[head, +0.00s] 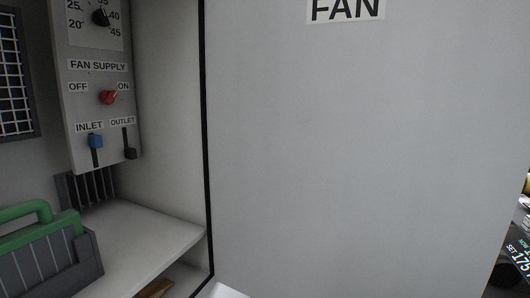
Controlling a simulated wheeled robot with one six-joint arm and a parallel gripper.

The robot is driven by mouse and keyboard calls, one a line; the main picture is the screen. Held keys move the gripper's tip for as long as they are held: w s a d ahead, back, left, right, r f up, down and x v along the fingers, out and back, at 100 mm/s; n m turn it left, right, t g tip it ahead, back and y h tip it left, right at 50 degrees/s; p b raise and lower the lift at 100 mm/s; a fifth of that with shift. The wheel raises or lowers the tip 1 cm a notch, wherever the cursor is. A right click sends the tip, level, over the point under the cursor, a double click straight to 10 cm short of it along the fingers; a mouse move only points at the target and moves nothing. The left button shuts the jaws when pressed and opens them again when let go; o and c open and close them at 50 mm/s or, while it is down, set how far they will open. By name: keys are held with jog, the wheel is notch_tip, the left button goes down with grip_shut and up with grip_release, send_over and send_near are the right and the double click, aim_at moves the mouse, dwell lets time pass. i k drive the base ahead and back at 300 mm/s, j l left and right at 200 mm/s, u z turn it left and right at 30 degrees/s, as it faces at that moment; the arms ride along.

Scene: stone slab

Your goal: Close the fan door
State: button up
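The fan door (360,150) is a large flat light-grey panel that fills the middle and right of the head view. It bears a white label reading FAN at its top. A black strip (207,150) runs down its left edge. Left of that strip the cabinet interior (170,110) is open to view, so the door does not cover it. No handle shows on the visible part of the door. Its top and bottom are cut off by the frame. My gripper is not recognisable in the view.
Inside the cabinet are a control panel (85,80) with a dial, a red switch and two sliders, a pale shelf (150,235), and a grey box with a green handle (45,215). A dark device (515,255) with a display stands beyond the door's right edge.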

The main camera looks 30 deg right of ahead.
aim_at(359, 148)
jog(key=z, duration=1.1)
jog(key=i+l+z, duration=0.2)
jog(key=z, duration=0.25)
jog(key=i+l+z, duration=0.15)
jog(key=z, duration=0.25)
jog(key=i+z, duration=0.3)
jog(key=z, duration=0.15)
jog(key=i, duration=1.8)
jog(key=i+u, duration=0.2)
jog(key=u, duration=0.2)
jog(key=i+l+u, duration=0.1)
jog(key=u, duration=0.35)
jog(key=i+l+u, duration=0.15)
jog(key=u, duration=0.25)
jog(key=i+u, duration=0.1)
jog(key=u, duration=2.75)
